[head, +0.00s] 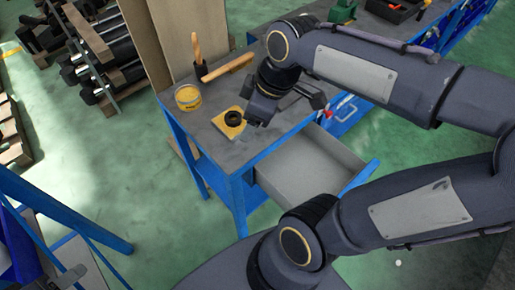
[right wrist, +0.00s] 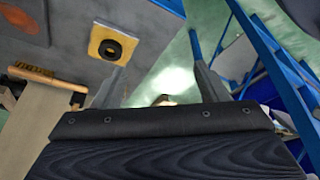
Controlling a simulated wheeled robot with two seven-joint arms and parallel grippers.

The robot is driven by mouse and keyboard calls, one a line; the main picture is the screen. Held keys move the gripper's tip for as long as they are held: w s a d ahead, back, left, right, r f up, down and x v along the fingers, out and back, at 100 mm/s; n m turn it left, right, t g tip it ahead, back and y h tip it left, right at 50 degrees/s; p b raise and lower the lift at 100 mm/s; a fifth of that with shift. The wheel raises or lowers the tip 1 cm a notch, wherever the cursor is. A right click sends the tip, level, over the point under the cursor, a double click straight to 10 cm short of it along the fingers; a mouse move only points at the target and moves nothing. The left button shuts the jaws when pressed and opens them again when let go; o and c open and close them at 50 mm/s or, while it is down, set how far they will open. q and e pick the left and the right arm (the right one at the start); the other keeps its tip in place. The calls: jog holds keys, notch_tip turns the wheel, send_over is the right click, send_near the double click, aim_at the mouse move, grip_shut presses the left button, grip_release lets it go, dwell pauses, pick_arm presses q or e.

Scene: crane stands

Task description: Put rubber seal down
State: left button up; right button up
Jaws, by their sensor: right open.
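The rubber seal (head: 232,118) is a small black ring lying flat on a yellow square pad (head: 222,130) near the workbench corner. In the right wrist view the seal (right wrist: 111,47) and pad (right wrist: 93,50) show at the upper left, outside the fingers. My right gripper (head: 285,112) is just right of the pad, over the bench edge, apart from the seal. Its two fingers (right wrist: 159,42) are spread, with nothing between them. My left gripper is not in view.
An open grey drawer (head: 310,165) juts out below the gripper. A red-tipped tool (head: 327,113) is at the right. Blue framework (head: 60,210) stands lower left.

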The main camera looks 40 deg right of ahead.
jog(key=s+a+f+m+t+y, duration=0.1)
jog(key=s+a+f+m+t, duration=0.1)
jog(key=s+m, duration=0.5)
jog(key=a+f+m, duration=0.1)
jog(key=a+m, duration=0.1)
jog(key=shift+s+f+m+y, duration=0.25)
jog(key=shift+m+y, duration=0.05)
